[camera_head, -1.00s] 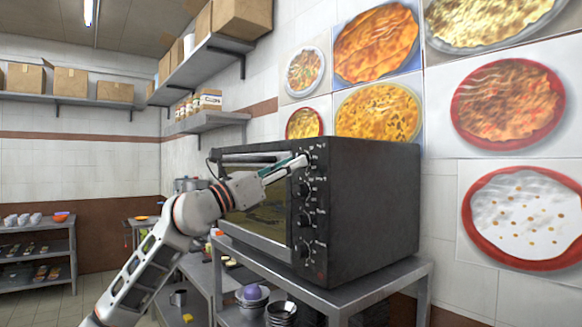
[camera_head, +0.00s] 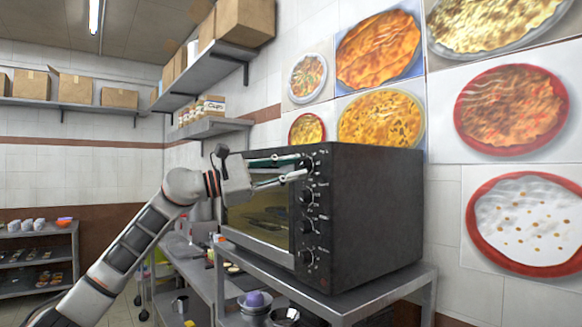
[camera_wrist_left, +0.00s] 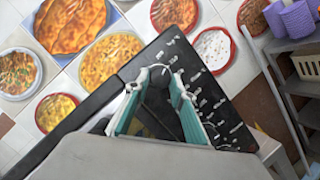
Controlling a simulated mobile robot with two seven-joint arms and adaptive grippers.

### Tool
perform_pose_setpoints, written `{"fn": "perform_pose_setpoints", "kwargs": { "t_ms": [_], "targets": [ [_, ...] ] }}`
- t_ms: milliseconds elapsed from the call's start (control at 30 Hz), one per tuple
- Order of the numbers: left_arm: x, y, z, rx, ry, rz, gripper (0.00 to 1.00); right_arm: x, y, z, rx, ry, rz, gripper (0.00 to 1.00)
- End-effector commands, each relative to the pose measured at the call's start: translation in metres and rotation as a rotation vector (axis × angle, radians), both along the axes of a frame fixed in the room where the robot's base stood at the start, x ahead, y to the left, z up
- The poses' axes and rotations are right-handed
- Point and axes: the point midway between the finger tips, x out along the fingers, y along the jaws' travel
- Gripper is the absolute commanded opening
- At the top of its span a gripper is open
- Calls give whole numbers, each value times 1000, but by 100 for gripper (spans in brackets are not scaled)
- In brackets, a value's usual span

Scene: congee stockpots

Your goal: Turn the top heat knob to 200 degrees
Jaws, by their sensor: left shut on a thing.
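A black oven (camera_head: 375,215) stands with its front facing left. Its control strip has several dark knobs in a column. The top heat knob (camera_head: 307,163) is at the upper corner; the knobs (camera_head: 306,226) below it are free. My left gripper (camera_head: 302,167) reaches in from the left, with its fingertips on either side of the top knob, shut on it. In the left wrist view the top knob (camera_wrist_left: 158,75) sits between the fingertips, with white dial markings beside it. The dial reading is too small to tell. My right gripper is not in view.
The oven stands on a metal table (camera_head: 345,301). Bowls (camera_head: 285,315) sit on a lower level beneath it. A wall shelf with boxes (camera_head: 246,22) hangs above and behind. Food pictures (camera_head: 512,108) cover the wall at right.

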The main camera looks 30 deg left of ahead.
Motion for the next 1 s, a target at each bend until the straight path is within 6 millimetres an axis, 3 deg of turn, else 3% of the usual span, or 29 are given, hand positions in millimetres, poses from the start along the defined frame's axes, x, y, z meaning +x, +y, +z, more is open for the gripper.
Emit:
{"fn": "perform_pose_setpoints", "kwargs": {
  "t_ms": [100,800,1000],
  "targets": [
    [-1,2,8,101,-46,2,2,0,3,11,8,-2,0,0],
    [1,2,12,694,-295,3,2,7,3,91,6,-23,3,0],
    [1,1,12,813,-347,4,2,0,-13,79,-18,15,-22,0]
  ]
}}
